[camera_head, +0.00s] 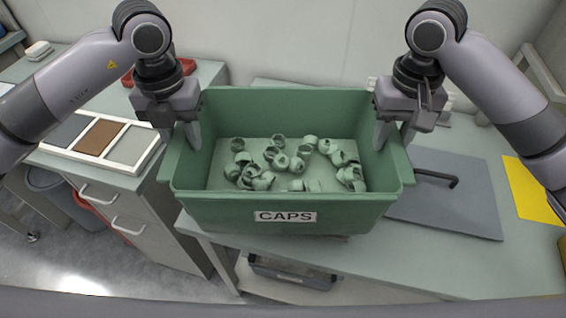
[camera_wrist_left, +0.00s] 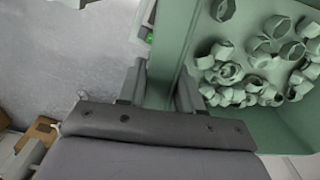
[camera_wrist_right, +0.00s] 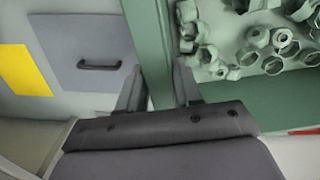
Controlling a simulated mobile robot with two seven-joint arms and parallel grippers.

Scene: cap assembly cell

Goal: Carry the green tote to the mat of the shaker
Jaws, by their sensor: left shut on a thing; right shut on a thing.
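The green tote (camera_head: 230,207) with a "CAPS" label holds many loose green caps (camera_head: 262,181). It is level at the middle of the head view, above the front part of the table; I cannot tell whether its base touches anything. My left gripper (camera_head: 192,140) is shut on the tote's left wall, with one finger on each side of it in the left wrist view (camera_wrist_left: 160,88). My right gripper (camera_head: 393,140) is shut on the right wall, which also runs between its fingers in the right wrist view (camera_wrist_right: 159,85). No shaker is recognizable; the tote hides part of the table.
A grey mat (camera_head: 465,205) with a black handle lies right of the tote on the table (camera_head: 400,270). A yellow patch (camera_head: 533,190) is further right. A drawer cabinet (camera_head: 150,215) with a sectioned tray (camera_head: 128,152) stands left. A grey bin (camera_head: 290,274) sits below the table.

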